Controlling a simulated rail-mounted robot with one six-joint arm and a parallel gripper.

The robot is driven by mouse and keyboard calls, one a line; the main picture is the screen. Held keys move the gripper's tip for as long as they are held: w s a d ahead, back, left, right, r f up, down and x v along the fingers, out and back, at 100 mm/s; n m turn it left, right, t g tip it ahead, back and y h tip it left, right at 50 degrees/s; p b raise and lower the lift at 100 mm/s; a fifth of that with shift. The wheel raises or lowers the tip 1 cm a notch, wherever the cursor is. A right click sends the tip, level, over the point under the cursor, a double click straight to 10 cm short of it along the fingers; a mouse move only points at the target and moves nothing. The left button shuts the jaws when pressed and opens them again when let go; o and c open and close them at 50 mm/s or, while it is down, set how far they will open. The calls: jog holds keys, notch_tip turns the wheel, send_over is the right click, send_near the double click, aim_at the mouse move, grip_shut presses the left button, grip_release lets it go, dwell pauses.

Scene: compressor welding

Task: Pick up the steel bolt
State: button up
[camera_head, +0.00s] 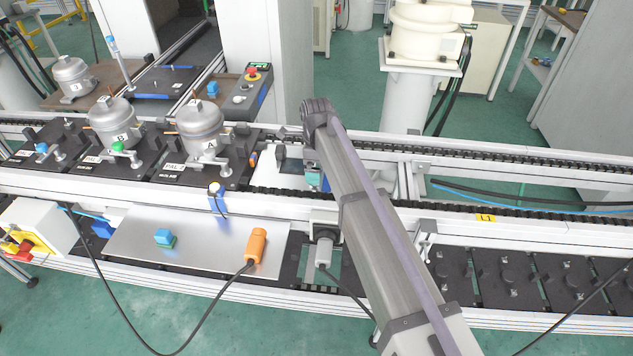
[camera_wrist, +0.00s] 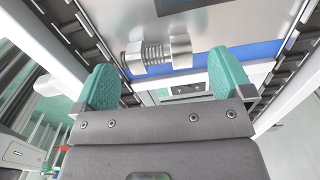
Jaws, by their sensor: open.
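The steel bolt (camera_wrist: 153,53) shows in the wrist view, upper middle, as a bright metal piece with a ribbed shank between two thicker ends. It lies sideways across the picture, in front of a silver surface with a blue edge. My gripper (camera_wrist: 163,72) is open, with one green pad left of the bolt and one right of it. The bolt appears just beyond the pads, and I see no contact. In the head view, teal parts of my gripper (camera_head: 313,175) show at the conveyor, left of my arm. I cannot make out the bolt there.
Conveyor rails with dark chains run across the head view. Compressor A (camera_head: 201,128) and compressor B (camera_head: 113,122) stand on black pallets to the left.

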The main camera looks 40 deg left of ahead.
notch_tip(320, 180, down, 3)
jog(key=shift+r+b, duration=0.1)
jog(key=shift+b, duration=0.5)
jog(key=shift+r, duration=0.2)
jog(key=c, duration=1)
